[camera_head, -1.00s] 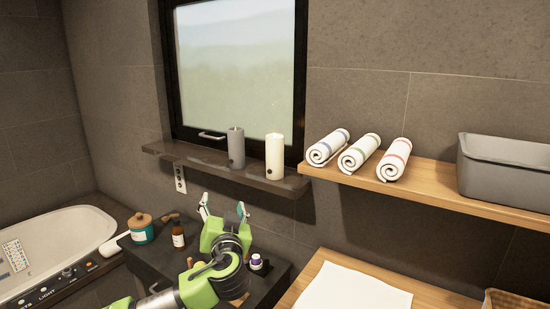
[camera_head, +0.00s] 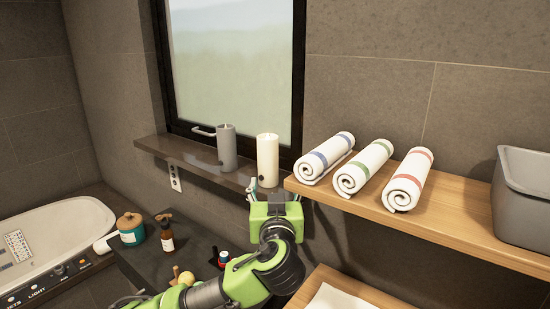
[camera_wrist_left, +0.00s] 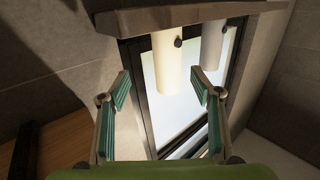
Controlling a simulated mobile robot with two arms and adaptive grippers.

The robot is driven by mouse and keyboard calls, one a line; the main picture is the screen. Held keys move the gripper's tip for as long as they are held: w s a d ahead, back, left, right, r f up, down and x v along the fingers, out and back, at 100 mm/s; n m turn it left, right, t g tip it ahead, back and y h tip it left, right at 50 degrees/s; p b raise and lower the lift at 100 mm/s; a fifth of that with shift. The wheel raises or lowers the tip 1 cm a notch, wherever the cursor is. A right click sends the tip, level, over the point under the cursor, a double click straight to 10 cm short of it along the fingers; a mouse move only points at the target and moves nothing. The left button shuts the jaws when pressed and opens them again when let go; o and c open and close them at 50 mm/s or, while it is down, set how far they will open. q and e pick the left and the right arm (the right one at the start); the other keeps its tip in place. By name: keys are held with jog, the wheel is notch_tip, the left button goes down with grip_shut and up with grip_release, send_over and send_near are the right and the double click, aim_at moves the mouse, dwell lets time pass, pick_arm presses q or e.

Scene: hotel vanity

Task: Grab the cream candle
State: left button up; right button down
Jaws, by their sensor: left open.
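The cream candle (camera_head: 268,158) stands upright on the dark window ledge, right of a grey candle (camera_head: 226,147). My left gripper (camera_head: 275,188) is open, just in front of and below the cream candle at the ledge edge. In the left wrist view, which looks upside down, the cream candle (camera_wrist_left: 172,62) shows between and beyond the two open fingers (camera_wrist_left: 160,80). I cannot see either finger touching it. The grey candle (camera_wrist_left: 212,48) is just beside it there. In the head view, the gripper hides the ledge in front of the cream candle. My right gripper is not in view.
The dark ledge (camera_head: 180,152) runs under the window. A wooden shelf (camera_head: 450,227) at right holds three rolled towels (camera_head: 364,166) and a grey bin (camera_head: 525,188). Below left, a dark counter holds a teal jar (camera_head: 131,230) and a brown bottle (camera_head: 167,238).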

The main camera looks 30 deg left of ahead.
aim_at(268, 167)
pick_arm(q)
jog(key=x, duration=0.3)
jog(key=p+x, duration=0.1)
jog(key=x, duration=0.2)
jog(key=shift+s+a+r, duration=0.1)
jog(key=shift+a+r, duration=0.15)
jog(key=shift+a, duration=0.15)
jog(key=shift+w+a+p, duration=0.15)
jog(key=shift+w+p, duration=0.1)
jog(key=shift+p, duration=0.15)
jog(key=w+a+p, duration=0.2)
jog(key=w+a, duration=0.1)
jog(key=shift+r, duration=0.35)
jog(key=shift+w+a+f, duration=0.15)
jog(key=shift+w+a, duration=0.05)
jog(key=shift+w, duration=0.15)
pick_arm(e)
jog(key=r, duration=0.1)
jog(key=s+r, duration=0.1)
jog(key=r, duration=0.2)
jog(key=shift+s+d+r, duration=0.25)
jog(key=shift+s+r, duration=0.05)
pick_arm(q)
jog(key=c, duration=1.4)
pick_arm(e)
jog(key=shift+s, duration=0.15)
